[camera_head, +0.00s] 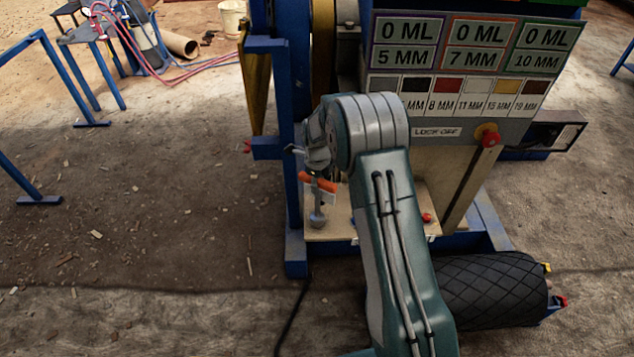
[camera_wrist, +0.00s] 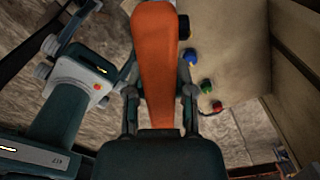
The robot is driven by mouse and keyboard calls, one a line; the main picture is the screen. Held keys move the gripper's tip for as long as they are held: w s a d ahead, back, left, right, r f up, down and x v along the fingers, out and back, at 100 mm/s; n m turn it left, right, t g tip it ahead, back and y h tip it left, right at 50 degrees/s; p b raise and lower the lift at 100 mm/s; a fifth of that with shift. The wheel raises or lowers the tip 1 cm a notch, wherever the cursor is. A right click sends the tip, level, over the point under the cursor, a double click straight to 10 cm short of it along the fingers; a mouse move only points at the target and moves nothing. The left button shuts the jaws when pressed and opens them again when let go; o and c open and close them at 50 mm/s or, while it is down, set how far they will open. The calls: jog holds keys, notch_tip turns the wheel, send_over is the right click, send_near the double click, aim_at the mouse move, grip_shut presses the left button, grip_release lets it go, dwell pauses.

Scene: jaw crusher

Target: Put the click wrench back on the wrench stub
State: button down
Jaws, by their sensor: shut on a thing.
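The click wrench has a broad orange handle (camera_wrist: 155,50), which fills the upper middle of the wrist view. My gripper (camera_wrist: 160,95) is shut on this handle, with a finger on each side. In the head view, orange parts (camera_head: 320,184) show just below my gripper (camera_head: 318,168), beside the crusher's lower frame. A grey stem with a rounded end (camera_head: 318,217) hangs or stands below them; I cannot tell which part it is. The wrench's far end is hidden in the wrist view. I cannot make out the wrench stub.
The crusher's label panel (camera_head: 465,65) is behind my arm, with a red knob (camera_head: 488,138) at its lower right. A blue post (camera_head: 292,180) stands close left of my gripper. Open ground lies farther left.

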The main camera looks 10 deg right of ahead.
jog(key=shift+f, duration=0.5)
jog(key=shift+c, duration=1.9)
grip_release()
notch_tip(320, 180, up, 12)
jog(key=s+r+n+t, duration=0.3)
jog(key=s+r+n, duration=1)
jog(key=s+r, duration=0.35)
jog(key=s+r+n+t, duration=0.2)
jog(key=s+n, duration=1.1)
jog(key=s, duration=0.5)
jog(key=shift+s+t, duration=0.3)
jog(key=shift+s, duration=0.05)
